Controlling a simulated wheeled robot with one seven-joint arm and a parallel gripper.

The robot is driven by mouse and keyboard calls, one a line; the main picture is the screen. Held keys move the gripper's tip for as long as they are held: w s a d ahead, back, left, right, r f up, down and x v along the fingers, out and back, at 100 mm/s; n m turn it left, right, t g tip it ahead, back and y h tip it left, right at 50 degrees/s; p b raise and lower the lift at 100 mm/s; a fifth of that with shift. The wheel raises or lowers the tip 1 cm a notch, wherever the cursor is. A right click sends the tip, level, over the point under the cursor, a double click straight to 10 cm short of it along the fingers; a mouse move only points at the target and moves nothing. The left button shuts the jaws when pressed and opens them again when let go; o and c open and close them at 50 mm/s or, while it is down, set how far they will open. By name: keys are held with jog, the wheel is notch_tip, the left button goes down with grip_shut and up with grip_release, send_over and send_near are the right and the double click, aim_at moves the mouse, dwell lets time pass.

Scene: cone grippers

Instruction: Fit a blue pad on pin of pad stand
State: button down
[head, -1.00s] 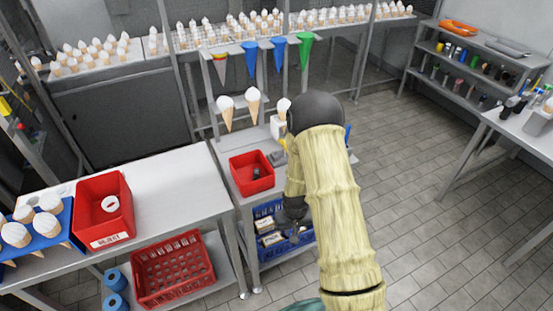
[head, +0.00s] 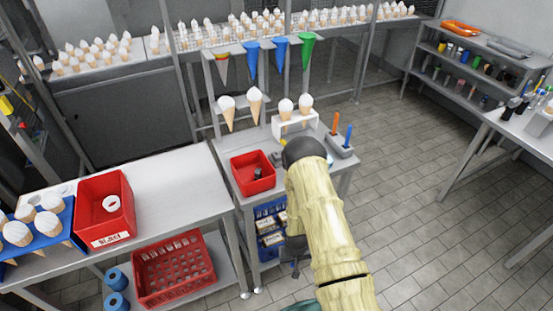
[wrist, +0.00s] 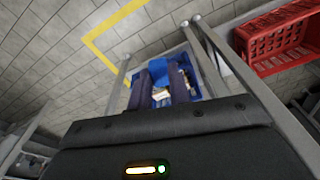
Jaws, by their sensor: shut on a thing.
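My gripper (wrist: 162,80) is shut on a blue pad (wrist: 167,72), which shows between the two dark fingers in the wrist view. Behind it is the blue crate (wrist: 192,62) with labelled packs inside. In the head view my gripper (head: 294,262) is low, beside the crate's right side, partly hidden by my arm; the pad cannot be made out there. The blue crate (head: 262,254) sits on the lower shelf of the small table. I cannot pick out a pad stand or its pin for sure.
A red bin (head: 252,174), a white cone holder (head: 296,124) and a grey holder (head: 340,147) with upright orange and blue items stand on the small table. A red crate (head: 173,270) and blue rolls (head: 117,290) are at lower left. Floor at right is clear.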

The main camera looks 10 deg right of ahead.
dwell(0.4)
jog(key=w+r, duration=0.4)
jog(key=r, duration=1.1)
jog(key=shift+f, duration=0.1)
